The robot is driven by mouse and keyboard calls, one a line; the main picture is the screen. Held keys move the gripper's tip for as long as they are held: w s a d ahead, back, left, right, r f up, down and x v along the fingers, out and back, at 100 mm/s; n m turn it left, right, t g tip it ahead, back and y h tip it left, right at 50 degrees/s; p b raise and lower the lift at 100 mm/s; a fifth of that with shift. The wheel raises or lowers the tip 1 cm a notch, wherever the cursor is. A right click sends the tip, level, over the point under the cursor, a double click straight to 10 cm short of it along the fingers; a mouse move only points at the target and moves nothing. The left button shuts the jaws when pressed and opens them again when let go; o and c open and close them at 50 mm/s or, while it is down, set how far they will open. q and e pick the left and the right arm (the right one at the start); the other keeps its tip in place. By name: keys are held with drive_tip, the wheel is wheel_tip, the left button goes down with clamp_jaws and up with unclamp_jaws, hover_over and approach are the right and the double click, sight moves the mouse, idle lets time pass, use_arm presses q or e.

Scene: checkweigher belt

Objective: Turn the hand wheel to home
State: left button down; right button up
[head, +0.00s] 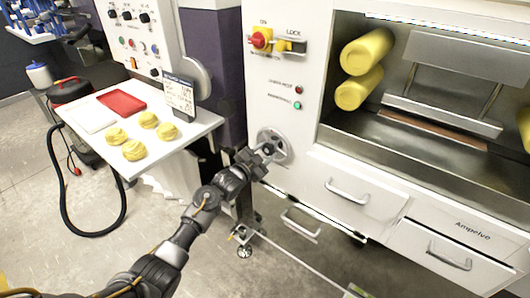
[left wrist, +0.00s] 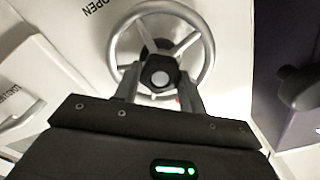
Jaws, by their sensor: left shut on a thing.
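The hand wheel (head: 286,145) is a grey metal spoked wheel on the white machine front, below the red and green lights. It also shows in the left wrist view (left wrist: 209,52), with its rim, spokes and a hub with a pale centre. A small red mark shows low on the wheel. My left gripper (head: 264,152) is at the wheel. In the left wrist view its two fingers (left wrist: 160,84) stand on either side of the hub, shut on it. My right gripper is not in view.
Drawers (head: 346,191) lie to the right; open floor is below.

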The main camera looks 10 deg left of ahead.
use_arm(q)
drive_tip(key=c, duration=0.8)
unclamp_jaws()
drive_tip(key=v, duration=1)
drive_tip(key=shift+s+a+b, duration=0.2)
drive_tip(key=shift+s+b, duration=0.1)
drive_tip(key=shift+s, duration=0.05)
